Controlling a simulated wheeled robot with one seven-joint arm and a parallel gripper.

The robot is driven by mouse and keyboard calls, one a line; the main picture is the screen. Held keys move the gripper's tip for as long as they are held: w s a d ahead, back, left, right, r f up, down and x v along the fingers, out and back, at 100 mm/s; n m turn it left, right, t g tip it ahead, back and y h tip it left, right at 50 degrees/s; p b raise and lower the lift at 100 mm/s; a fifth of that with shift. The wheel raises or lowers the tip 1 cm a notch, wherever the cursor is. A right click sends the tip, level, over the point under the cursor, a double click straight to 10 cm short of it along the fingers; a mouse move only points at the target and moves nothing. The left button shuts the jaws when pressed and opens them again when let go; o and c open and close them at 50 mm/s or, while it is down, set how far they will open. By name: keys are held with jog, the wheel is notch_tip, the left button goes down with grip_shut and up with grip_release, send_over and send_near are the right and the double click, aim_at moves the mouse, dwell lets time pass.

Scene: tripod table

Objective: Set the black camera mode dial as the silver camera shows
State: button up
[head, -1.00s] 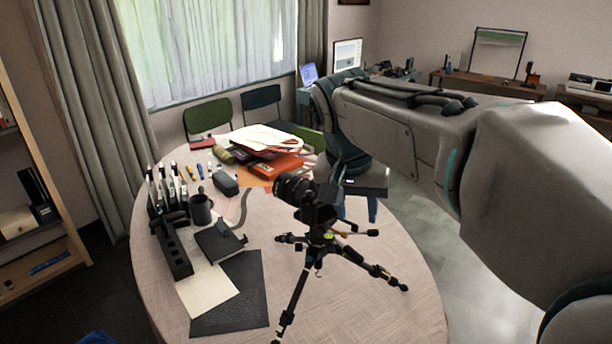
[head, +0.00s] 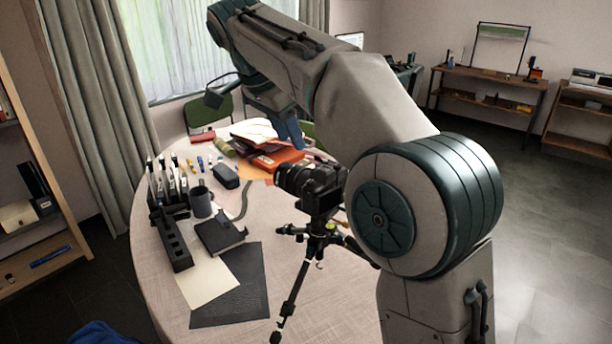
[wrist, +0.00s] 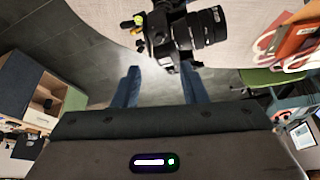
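In the head view my gripper (head: 288,131) is above the far part of the table, behind the camera. The mode dial is too small to make out. I cannot identify a silver camera in either view.
Orange and red folders (head: 275,160) lie at the table's far side. A dark mat (head: 235,295) lies in front. My arm hides the table's right side.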

aim_at(310, 181)
jog(key=b+x, duration=0.1)
jog(key=x, duration=1)
jog(key=shift+f, duration=0.15)
jog(key=shift+b, duration=0.3)
grip_shut()
